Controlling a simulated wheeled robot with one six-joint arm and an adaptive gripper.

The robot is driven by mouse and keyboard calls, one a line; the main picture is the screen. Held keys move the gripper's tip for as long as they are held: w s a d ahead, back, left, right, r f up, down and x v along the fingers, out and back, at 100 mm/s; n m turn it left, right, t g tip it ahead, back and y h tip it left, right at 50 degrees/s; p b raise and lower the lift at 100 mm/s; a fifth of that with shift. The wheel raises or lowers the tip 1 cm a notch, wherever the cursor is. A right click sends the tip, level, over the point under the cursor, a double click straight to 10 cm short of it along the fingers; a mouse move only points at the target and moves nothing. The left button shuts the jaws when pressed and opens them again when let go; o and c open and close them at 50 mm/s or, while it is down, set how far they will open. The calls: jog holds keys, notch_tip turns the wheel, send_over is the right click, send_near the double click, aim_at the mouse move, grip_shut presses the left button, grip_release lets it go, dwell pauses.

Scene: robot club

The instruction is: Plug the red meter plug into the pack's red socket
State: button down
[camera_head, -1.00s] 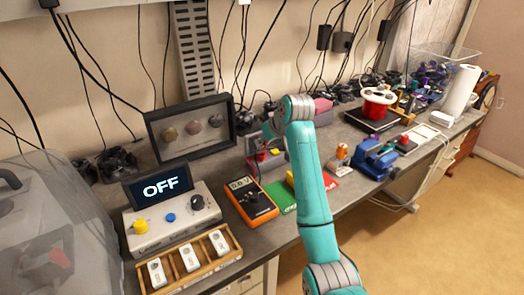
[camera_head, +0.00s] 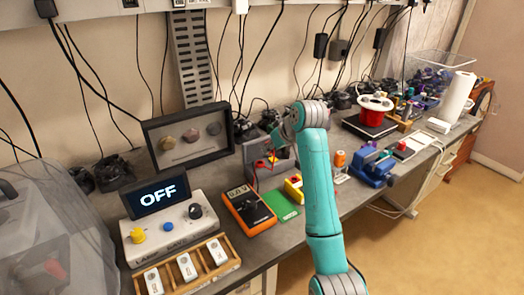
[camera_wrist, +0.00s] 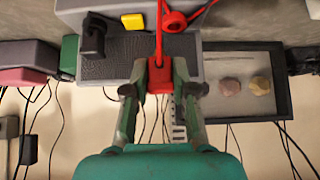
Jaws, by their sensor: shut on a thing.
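My gripper (camera_wrist: 160,78) is shut on the red meter plug (camera_wrist: 159,76), with its red lead (camera_wrist: 159,35) running up in the wrist view. A grey box with a dark face (camera_wrist: 112,58), apparently the pack, lies just beyond the fingers; it also shows in the head view (camera_head: 284,166), partly behind my arm. A black plug-like piece (camera_wrist: 93,36) is at its left. A red ring (camera_wrist: 174,21) is above the plug in the wrist view; I cannot tell if it is the red socket or lead. The orange meter (camera_head: 248,211) lies on the bench. Plug contact is unclear.
A green card (camera_head: 280,204) and yellow block (camera_head: 293,188) lie near the meter. A framed display (camera_head: 188,137) stands at the back. A control box with an OFF screen (camera_head: 157,194) is at left. A blue vise (camera_head: 372,168) is right of my arm.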

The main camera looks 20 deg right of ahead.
send_over(292, 177)
jog(key=s, duration=0.2)
jog(key=shift+s+d+f, duration=0.1)
jog(key=shift+d+f, duration=0.2)
jog(key=shift+d, duration=0.05)
jog(key=shift+f, duration=2.6)
jog(key=shift+f, duration=0.85)
dwell(0.8)
jog(key=c, duration=0.9)
grip_release()
jog(key=shift+o, duration=0.2)
jog(key=v, duration=1.2)
jog(key=shift+s+d, duration=0.1)
